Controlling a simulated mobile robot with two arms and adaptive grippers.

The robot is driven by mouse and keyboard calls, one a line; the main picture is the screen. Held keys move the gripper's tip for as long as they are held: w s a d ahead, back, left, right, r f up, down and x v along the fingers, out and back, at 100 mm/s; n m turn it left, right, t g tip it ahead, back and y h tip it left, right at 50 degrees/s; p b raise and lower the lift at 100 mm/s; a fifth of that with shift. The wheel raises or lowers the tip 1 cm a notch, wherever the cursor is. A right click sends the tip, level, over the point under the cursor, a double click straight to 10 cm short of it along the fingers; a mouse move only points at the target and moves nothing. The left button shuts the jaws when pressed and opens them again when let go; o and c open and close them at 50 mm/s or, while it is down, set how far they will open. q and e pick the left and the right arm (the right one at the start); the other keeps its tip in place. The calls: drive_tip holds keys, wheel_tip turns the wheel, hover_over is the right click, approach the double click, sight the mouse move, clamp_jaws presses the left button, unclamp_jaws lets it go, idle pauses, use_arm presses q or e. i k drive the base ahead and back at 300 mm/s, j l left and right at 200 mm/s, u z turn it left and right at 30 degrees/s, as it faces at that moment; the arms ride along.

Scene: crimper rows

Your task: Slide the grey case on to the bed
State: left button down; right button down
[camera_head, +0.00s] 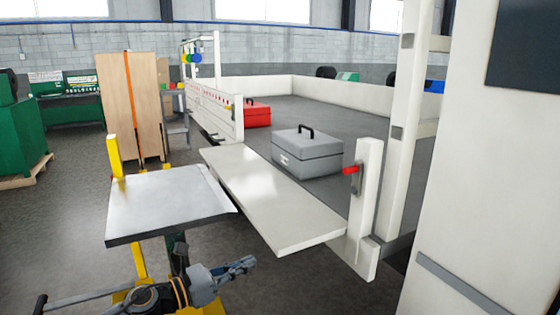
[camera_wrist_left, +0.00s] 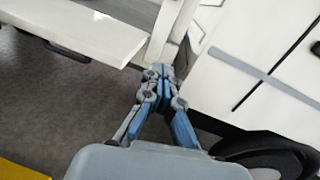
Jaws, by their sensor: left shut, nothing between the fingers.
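The grey case (camera_head: 307,158), with a black handle on its lid, sits upright on the dark grey floor of the bed (camera_head: 325,108), just inside the lowered white side board (camera_head: 262,193). My left gripper (camera_head: 250,263) is shut and empty. It is low in front of the side board, to the right of the lift table, well apart from the case. In the left wrist view its closed fingers (camera_wrist_left: 160,72) point toward a white post by the lowered board. The case does not show in that view. My right gripper is not in view.
A lift table (camera_head: 165,200) with a bare metal top stands against the side board. A red case (camera_head: 256,114) sits farther back on the bed. A white post with a red latch (camera_head: 350,170) stands at the opening's right. Open floor lies at the left.

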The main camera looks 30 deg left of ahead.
sight(307, 153)
drive_tip(key=i+j, duration=1.6)
drive_tip(key=j, duration=0.15)
